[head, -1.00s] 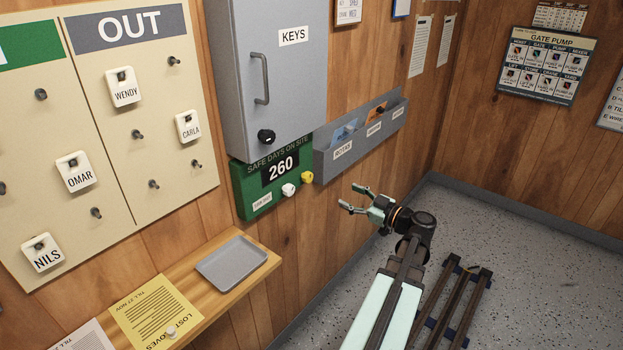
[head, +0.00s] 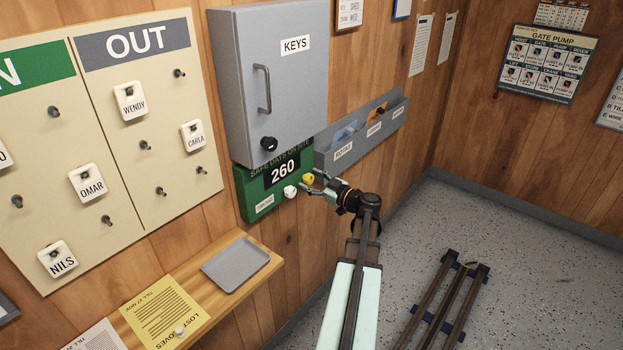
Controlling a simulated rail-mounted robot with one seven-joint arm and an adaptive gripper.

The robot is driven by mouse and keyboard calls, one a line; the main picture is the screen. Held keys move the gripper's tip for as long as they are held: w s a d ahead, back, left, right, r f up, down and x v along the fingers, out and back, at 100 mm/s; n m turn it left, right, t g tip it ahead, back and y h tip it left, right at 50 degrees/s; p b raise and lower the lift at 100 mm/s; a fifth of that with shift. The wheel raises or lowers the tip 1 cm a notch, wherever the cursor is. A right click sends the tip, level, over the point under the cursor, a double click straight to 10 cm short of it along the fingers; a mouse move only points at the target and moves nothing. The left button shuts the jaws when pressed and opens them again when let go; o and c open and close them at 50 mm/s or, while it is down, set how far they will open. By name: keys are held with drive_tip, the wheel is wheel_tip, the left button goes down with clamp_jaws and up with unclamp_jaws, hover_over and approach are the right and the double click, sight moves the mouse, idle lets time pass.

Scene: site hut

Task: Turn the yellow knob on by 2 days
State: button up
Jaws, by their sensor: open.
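The yellow knob (head: 309,178) sticks out of the lower right of the green safe-days board (head: 247,203) on the wall. The board's black display (head: 282,169) reads 260. A white knob (head: 290,191) sits to the left of the yellow one. My gripper (head: 309,184) is open, with its fingertips at the yellow knob in the picture. I cannot tell whether the fingers touch the knob or stand a little in front of it.
The grey key cabinet (head: 240,85) hangs just above the board. A grey card rack (head: 335,157) is on the wall to the right, close above my gripper. A wooden shelf (head: 215,290) with a grey tray (head: 236,262) juts out below left.

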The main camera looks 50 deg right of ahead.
drive_tip(key=shift+w, duration=0.15)
drive_tip(key=c, duration=1.1)
drive_tip(key=shift+c, duration=0.2)
drive_tip(key=shift+f+b, duration=0.1)
drive_tip(key=shift+b, duration=0.45)
drive_tip(key=m+b, duration=0.3)
drive_tip(key=b, duration=0.1)
drive_tip(key=shift+f, duration=0.15)
drive_tip(key=m+b, duration=0.5)
drive_tip(key=m, duration=0.2)
drive_tip(key=shift+r, duration=0.2)
drive_tip(key=shift+d+r+m, duration=0.1)
drive_tip(key=shift+m, duration=1.9)
